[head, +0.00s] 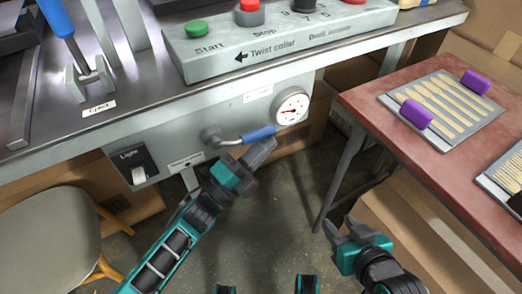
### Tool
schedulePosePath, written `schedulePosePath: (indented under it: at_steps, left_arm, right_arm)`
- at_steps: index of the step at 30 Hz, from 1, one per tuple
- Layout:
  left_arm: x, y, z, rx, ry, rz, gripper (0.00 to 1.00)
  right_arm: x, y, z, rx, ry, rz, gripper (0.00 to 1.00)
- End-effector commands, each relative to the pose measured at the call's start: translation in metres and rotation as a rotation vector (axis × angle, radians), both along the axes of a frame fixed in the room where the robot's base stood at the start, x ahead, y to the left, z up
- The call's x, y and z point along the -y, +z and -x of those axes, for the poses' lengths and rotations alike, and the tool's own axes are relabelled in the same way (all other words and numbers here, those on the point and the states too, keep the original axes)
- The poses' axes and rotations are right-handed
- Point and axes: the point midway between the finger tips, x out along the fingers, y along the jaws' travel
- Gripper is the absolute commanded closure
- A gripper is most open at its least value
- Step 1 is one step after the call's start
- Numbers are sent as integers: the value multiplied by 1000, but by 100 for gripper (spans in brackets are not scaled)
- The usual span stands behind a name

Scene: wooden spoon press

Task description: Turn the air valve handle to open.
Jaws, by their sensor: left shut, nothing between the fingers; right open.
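The air valve (212,137) is a grey fitting on the front panel below the bench top. Its blue-gripped handle (258,134) points right and slightly up, roughly level along the panel. My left gripper (264,149) is shut and empty. Its fingertips are just below the blue grip in the picture; I cannot tell whether they touch it. My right gripper (340,226) is open and empty, lower right over the floor, well apart from the valve.
A round pressure gauge (291,107) is right of the handle. A light switch (136,168) is to the left. The control box (270,45) sits on the bench above. A red table (400,80) with a tray of wooden sticks is at right; a stool (45,230) is at left.

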Motion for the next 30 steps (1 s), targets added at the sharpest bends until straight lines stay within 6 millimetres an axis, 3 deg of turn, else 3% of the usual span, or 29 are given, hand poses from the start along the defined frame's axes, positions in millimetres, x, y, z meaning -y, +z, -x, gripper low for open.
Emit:
schedulePosePath:
  at_steps: [20, 30]
  left_arm:
    - [-1, 1, 1, 0, -1, -2, 100]
    - [-40, -23, 42, -5, 0, -4, 100]
  right_arm:
    - [-3, 1, -2, 3, -3, -9, 57]
    - [-2, 3, -1, 1, -3, -7, 57]
